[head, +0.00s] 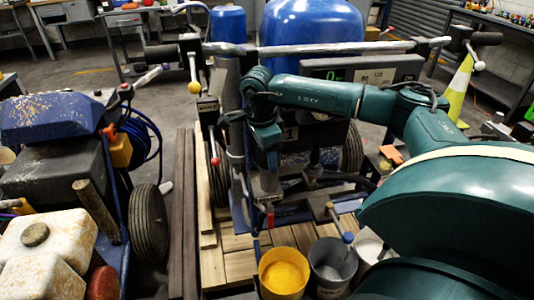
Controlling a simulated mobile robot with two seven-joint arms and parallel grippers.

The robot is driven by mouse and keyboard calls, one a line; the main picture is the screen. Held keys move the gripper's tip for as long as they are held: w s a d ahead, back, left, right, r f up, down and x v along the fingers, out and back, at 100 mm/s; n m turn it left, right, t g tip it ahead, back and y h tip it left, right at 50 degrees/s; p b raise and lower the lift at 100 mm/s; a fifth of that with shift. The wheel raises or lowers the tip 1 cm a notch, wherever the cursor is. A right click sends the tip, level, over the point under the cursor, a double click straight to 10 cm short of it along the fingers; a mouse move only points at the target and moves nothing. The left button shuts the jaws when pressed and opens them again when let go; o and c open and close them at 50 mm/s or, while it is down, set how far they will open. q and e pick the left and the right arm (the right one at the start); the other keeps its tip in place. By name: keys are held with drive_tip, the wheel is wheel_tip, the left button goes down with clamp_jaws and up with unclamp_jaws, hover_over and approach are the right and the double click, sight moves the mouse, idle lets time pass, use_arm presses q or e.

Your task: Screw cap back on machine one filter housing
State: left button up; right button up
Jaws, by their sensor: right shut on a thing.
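A line striper (365,68) with a grey panel and a long handlebar stands in the middle on a wooden pallet. My right arm reaches in from the right over it. My right gripper (268,205) points down at the machine's lower front, beside a grey upright tube. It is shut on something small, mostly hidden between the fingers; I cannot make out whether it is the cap. A small red part (270,216) shows near the fingertips. I cannot clearly make out the filter housing behind the gripper. My left gripper is not in view.
A yellow paint bucket (283,273) and a grey bucket (332,266) stand close below the gripper. A second, worn striper (57,165) with a wheel (149,222) is at left. Blue drums (310,30) stand behind. A traffic cone (460,88) is at right.

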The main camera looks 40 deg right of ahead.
idle(0.3)
drive_tip(key=shift+f, duration=0.1)
drive_tip(key=o, duration=1.1)
drive_tip(key=shift+c, duration=0.6)
